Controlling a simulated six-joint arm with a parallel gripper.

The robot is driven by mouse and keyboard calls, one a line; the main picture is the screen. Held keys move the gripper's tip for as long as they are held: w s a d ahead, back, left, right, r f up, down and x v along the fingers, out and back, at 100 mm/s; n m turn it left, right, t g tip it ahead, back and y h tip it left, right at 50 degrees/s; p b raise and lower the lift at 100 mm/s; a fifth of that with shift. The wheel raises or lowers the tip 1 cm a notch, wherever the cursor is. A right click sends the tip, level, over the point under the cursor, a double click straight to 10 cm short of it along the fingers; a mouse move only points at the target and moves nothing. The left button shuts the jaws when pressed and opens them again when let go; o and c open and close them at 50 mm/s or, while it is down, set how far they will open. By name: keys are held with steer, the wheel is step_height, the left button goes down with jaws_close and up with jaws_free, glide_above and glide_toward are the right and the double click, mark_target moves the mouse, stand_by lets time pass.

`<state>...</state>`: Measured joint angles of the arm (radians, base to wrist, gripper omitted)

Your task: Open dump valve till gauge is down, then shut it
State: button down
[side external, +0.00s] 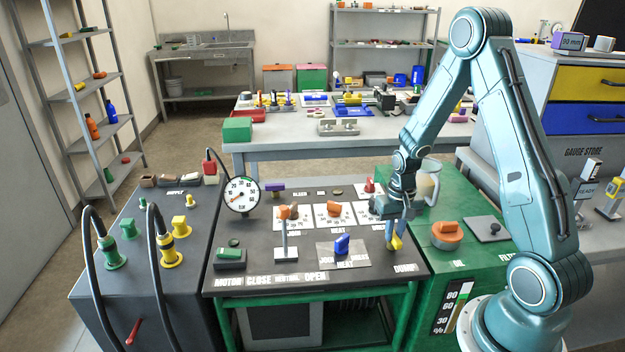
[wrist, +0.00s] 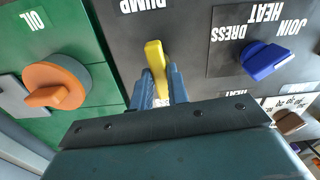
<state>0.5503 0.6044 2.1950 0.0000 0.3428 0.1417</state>
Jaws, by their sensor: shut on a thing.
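The dump valve is a yellow lever (side external: 396,243) at the right front of the dark panel, beside the DUMP lettering. It also shows in the wrist view (wrist: 154,56), pointing roughly toward that lettering. My gripper (side external: 392,232) points down over it, its blue fingers (wrist: 157,84) closed on either side of the lever's near end. The fingers hide that end and the valve's base. The round white pressure gauge (side external: 242,196) stands at the panel's back left. Its reddish needle is too small to read surely.
An orange OIL cap (side external: 446,234) is on the green cabinet to the right, near a clear jug (side external: 427,182).

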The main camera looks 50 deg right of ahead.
mark_target(394, 234)
stand_by(0.4)
steer(key=c, duration=1.4)
jaws_free()
steer(key=shift+o, duration=0.2)
steer(key=shift+r, duration=0.15)
step_height(394, 234, up, 14)
steer(key=shift+f, duration=0.2)
